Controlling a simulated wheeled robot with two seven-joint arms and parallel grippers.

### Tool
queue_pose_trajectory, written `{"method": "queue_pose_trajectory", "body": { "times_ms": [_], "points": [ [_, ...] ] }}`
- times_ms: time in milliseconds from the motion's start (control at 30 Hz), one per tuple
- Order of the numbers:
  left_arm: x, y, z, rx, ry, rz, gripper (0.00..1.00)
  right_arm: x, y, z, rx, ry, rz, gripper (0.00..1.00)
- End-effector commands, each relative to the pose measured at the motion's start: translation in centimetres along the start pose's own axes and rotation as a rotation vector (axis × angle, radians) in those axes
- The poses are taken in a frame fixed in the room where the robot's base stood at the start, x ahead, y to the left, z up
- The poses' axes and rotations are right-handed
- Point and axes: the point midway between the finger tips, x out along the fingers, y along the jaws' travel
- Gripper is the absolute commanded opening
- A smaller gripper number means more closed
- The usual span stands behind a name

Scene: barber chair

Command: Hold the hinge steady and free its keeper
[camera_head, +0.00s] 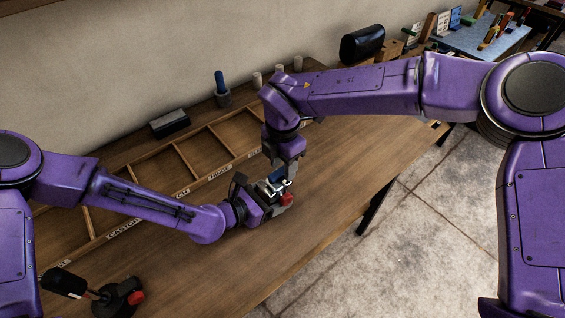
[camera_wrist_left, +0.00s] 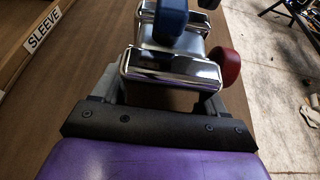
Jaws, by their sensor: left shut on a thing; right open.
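The hinge is a chrome block (camera_wrist_left: 172,68) with a red knob (camera_wrist_left: 225,66) on its right side and a blue knob (camera_wrist_left: 165,22) on top in the left wrist view. In the head view the red knob (camera_head: 287,199) shows beside the grippers. My left gripper (camera_head: 274,198) is shut on the hinge, with a finger on either side. My right gripper (camera_head: 284,177) is open and points down just above the hinge. Whether it touches the blue knob (camera_head: 276,176) is hidden. I cannot tell which part is the keeper.
A wooden tray (camera_head: 152,212) with labelled compartments lies along the wall. A black and red tool (camera_head: 118,297) stands at the front left. A grey cup with a blue-handled item (camera_head: 222,90) and a dark block (camera_head: 170,123) are at the back. The table's right front is clear.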

Motion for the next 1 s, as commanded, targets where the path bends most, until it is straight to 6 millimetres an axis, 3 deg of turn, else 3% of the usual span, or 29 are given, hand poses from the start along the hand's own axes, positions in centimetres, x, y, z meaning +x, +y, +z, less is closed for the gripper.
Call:
{"method": "queue_pose_trajectory", "body": {
  "times_ms": [167, 300, 667, 1000],
  "points": [
    [0.01, 0.02, 0.04, 0.000, -0.001, 0.001, 0.17, -0.01, 0.00, 0.00, 0.000, 0.000, 0.000, 0.41],
    [0.00, 0.02, 0.04, 0.000, -0.001, 0.001, 0.17, -0.03, 0.01, 0.00, -0.001, 0.000, 0.000, 0.00],
    [0.00, 0.02, 0.03, 0.000, -0.001, 0.001, 0.17, -0.05, 0.13, -0.03, -0.034, 0.001, 0.000, 0.00],
    [-0.01, 0.03, 0.02, 0.000, 0.000, 0.001, 0.17, -0.06, 0.84, -0.18, -0.252, 0.003, 0.000, 0.00]
  ]
}}
